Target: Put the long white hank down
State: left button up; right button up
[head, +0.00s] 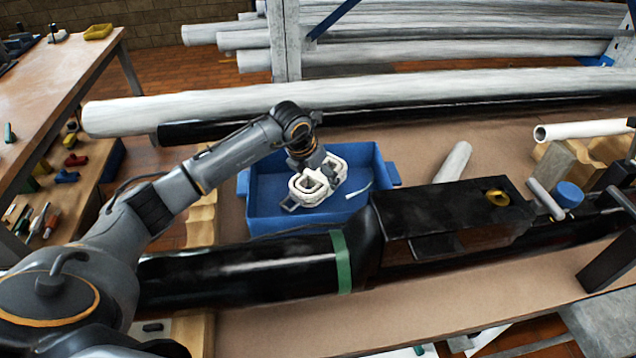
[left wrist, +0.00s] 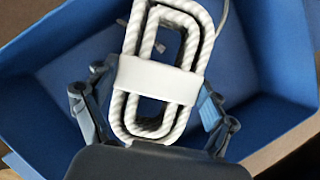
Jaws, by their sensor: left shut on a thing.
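The long white hank (head: 318,182) is a looped white rope with a band around its middle. In the head view it is over the blue tray (head: 262,222). My left gripper (head: 312,187) is shut on the hank. In the left wrist view the hank (left wrist: 160,75) lies between the two fingers of the gripper (left wrist: 155,105), with the blue tray (left wrist: 255,125) around and below it. A loose white end hangs to the right of the hank. I cannot tell whether the hank touches the tray floor. My right gripper is not in view.
A black pipe (head: 240,275) with a green band lies in front of the tray. Long grey pipes (head: 280,97) lie behind it. A short white cylinder (head: 453,162) lies right of the tray.

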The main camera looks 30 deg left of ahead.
aim_at(318, 183)
pick_arm(q)
notch_tip(318, 183, down, 3)
jog(key=shift+f+p, duration=0.1)
jog(key=shift+p, duration=0.2)
jog(key=shift+f, duration=0.35)
jog(key=o, duration=1.1)
jog(key=b+v, duration=0.2)
jog(key=v, duration=1)
